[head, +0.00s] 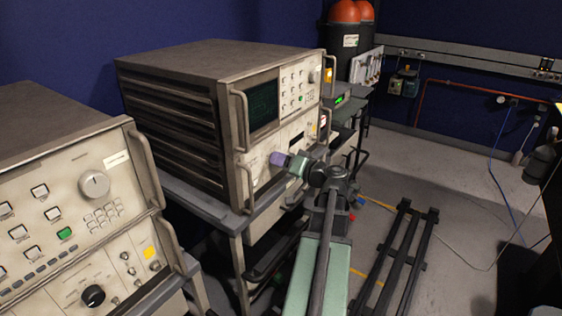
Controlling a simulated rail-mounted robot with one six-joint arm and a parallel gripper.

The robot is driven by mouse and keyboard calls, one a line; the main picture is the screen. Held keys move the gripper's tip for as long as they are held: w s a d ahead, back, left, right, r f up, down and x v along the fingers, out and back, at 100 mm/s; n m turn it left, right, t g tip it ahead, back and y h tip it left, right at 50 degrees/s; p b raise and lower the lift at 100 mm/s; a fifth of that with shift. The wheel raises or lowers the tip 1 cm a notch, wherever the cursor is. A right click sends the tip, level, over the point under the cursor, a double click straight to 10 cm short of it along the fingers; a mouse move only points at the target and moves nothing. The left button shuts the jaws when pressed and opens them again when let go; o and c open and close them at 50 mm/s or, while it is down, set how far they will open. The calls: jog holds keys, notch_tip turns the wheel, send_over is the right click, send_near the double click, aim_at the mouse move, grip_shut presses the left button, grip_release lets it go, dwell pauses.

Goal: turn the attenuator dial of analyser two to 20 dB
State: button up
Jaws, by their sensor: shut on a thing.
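The analyser (190,85) in the middle is a beige and brown rack instrument with a dark green screen (263,104) and side handles. My gripper (277,159), with purple fingertips, is at its lower front panel, below the screen. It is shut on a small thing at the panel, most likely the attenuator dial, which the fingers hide. The dial's scale and pointer cannot be read here. No label reading two can be made out on this analyser.
Another instrument (60,160) stands at the left front, with a large pale knob (94,184) and a black knob (93,295). Black floor rails (398,255) lie at the right. Dark drums with orange tops (347,40) stand behind. Grey floor (450,180) is open at the right.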

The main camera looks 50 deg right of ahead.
jog(key=shift+r+m, duration=0.1)
jog(key=shift+m, duration=3.7)
jog(key=o, duration=0.9)
